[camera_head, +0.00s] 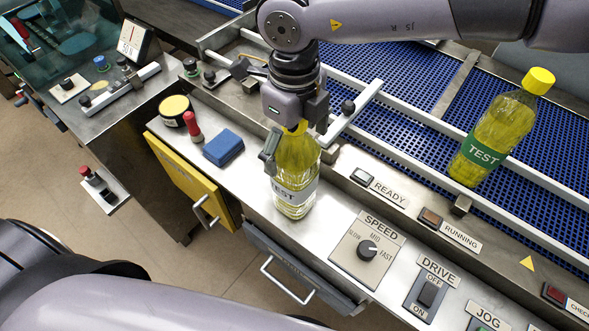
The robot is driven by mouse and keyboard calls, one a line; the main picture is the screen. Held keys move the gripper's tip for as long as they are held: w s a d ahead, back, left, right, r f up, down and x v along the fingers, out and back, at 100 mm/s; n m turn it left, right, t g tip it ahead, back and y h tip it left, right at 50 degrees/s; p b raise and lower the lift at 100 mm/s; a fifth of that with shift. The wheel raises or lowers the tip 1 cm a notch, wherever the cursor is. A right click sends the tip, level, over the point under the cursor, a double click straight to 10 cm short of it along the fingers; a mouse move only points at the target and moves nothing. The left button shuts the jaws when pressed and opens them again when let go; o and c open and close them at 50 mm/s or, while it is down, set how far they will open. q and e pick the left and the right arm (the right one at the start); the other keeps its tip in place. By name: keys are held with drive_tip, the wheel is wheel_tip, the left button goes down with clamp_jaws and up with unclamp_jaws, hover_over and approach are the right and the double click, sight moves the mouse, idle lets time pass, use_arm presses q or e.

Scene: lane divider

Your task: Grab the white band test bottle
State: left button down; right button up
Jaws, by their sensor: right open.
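The white band test bottle (294,193) stands upright on the steel ledge in front of the conveyor, with yellow liquid and a white TEST band. My right gripper (298,150) is over its top from above, open, with one finger at the left of the bottle and one at the right. The gripper partly hides the bottle's yellow cap and neck. A second test bottle (490,135) with a green band and yellow cap stands on the blue conveyor at the right. My left gripper is not in view; only parts of my left arm seem to show at the lower left.
A blue block (223,147), a red-handled stamp (193,128) and a round yellow-topped tin (176,110) sit left of the bottle. The speed panel (366,249) lies to its right. Metal rails (400,115) border the blue conveyor (405,90) behind.

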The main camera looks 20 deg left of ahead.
drive_tip(key=shift+c, duration=0.5)
drive_tip(key=shift+r, duration=0.1)
drive_tip(key=c, duration=1.9)
drive_tip(key=shift+c, duration=0.2)
